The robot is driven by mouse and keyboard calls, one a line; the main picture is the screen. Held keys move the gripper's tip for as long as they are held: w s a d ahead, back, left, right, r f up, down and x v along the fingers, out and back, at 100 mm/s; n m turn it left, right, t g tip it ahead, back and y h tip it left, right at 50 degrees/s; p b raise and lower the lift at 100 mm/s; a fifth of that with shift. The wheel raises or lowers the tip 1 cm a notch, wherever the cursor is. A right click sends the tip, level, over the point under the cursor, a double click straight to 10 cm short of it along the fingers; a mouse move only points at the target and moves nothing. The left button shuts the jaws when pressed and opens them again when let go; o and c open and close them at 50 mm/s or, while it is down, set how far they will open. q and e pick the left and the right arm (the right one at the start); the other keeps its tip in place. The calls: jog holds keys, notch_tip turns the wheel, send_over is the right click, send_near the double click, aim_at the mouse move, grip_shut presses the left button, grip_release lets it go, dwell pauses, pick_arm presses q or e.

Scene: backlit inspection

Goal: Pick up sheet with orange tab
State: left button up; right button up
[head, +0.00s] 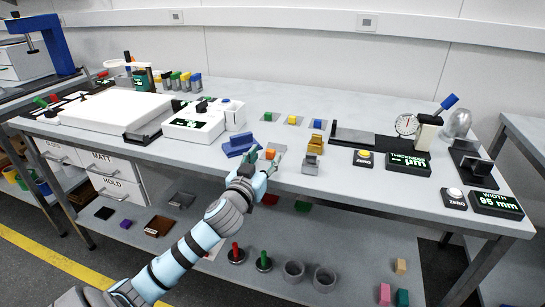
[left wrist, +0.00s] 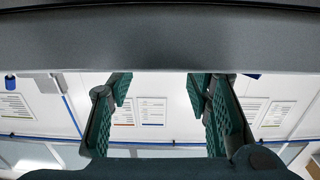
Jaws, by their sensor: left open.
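The orange tab (head: 270,154) stands on a small grey sheet near the front edge of the bench, in the head view. My left gripper (head: 262,161) is right at this tab, with its green fingers spread around or just in front of it; I cannot tell which. The fingers hide part of the sheet. In the left wrist view the left gripper (left wrist: 164,108) is open, with no sheet visible between its fingers. Similar sheets with a green tab (head: 268,116), a yellow tab (head: 292,120) and a blue tab (head: 317,123) lie farther back. My right gripper is not in view.
A blue stepped block (head: 240,146) stands just left of the gripper and a brass-coloured block (head: 314,148) to its right. A white light panel (head: 115,108) is at the left. Gauges and a thickness display (head: 408,162) are at the right. The bench's middle back is clear.

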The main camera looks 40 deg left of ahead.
aim_at(270, 152)
pick_arm(q)
jog(key=x, duration=0.3)
jog(key=shift+w+f, duration=0.2)
jog(key=shift+w, duration=0.15)
jog(key=shift+s+r, duration=0.1)
jog(key=shift+c, duration=0.6)
jog(key=c, duration=0.9)
